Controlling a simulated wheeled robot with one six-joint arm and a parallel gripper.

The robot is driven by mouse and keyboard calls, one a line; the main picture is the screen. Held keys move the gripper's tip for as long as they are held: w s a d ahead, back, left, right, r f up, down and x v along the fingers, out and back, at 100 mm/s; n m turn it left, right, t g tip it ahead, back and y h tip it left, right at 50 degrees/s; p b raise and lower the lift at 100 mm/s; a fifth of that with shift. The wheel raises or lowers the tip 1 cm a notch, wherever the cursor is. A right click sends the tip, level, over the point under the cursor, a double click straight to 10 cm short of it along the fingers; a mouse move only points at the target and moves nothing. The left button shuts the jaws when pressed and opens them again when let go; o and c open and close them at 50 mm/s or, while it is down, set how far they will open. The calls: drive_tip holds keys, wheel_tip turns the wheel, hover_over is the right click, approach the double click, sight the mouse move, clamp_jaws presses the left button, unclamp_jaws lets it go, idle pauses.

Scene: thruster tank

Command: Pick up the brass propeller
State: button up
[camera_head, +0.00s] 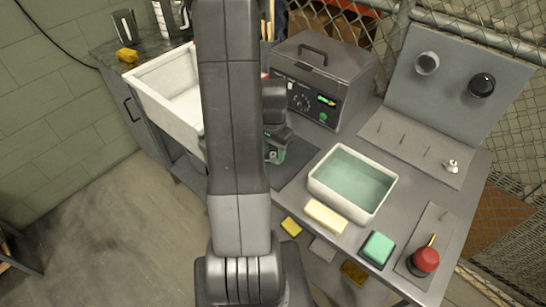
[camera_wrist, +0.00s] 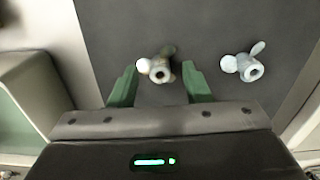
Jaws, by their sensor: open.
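Two small propellers lie on a dark mat (camera_wrist: 205,25) in the wrist view. One with a cream, faintly brassy tint (camera_wrist: 158,66) is the likely brass propeller; its colour is washed out. It sits just ahead of and between the green fingertips of my gripper (camera_wrist: 160,82), which are spread apart with nothing held. The other propeller (camera_wrist: 243,64) is pale grey-white and lies to the right, outside the fingers. In the head view my gripper (camera_head: 277,150) is low over the bench beside the control box, mostly behind my arm, and both propellers are hidden.
A water-filled tank (camera_head: 313,184) stands right of my gripper, with a cream block (camera_head: 326,217) before it. The grey control box (camera_head: 338,98) is close behind. A white sink (camera_head: 147,97) is left. A peg panel (camera_head: 407,137) holds a small white propeller (camera_head: 451,165).

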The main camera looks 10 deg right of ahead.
clamp_jaws()
